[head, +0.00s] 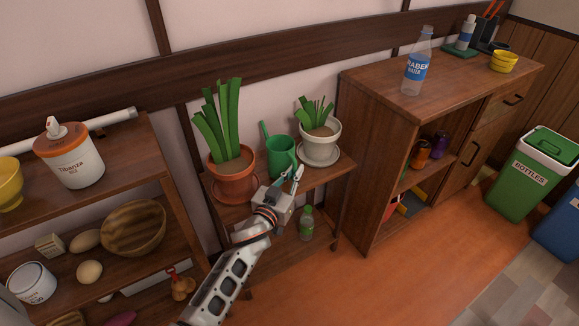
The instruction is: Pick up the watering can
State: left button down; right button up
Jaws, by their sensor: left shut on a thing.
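The green watering can (281,152) is upright between two potted plants on a small wooden shelf (333,168), its spout pointing up and left. My left gripper (295,175) reaches in from below and is shut on the watering can at its lower right side. The gripper hides the grasped part, and I cannot tell whether the can's base touches the shelf. My right gripper is not in view.
A terracotta pot (234,184) stands close on the left and a white pot (320,146) close on the right. A green bottle (307,224) stands below. A wooden cabinet (366,155) is right of the shelf. The floor (400,280) in front is clear.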

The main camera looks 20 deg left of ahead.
pick_arm(q)
jog(key=shift+r, duration=0.25)
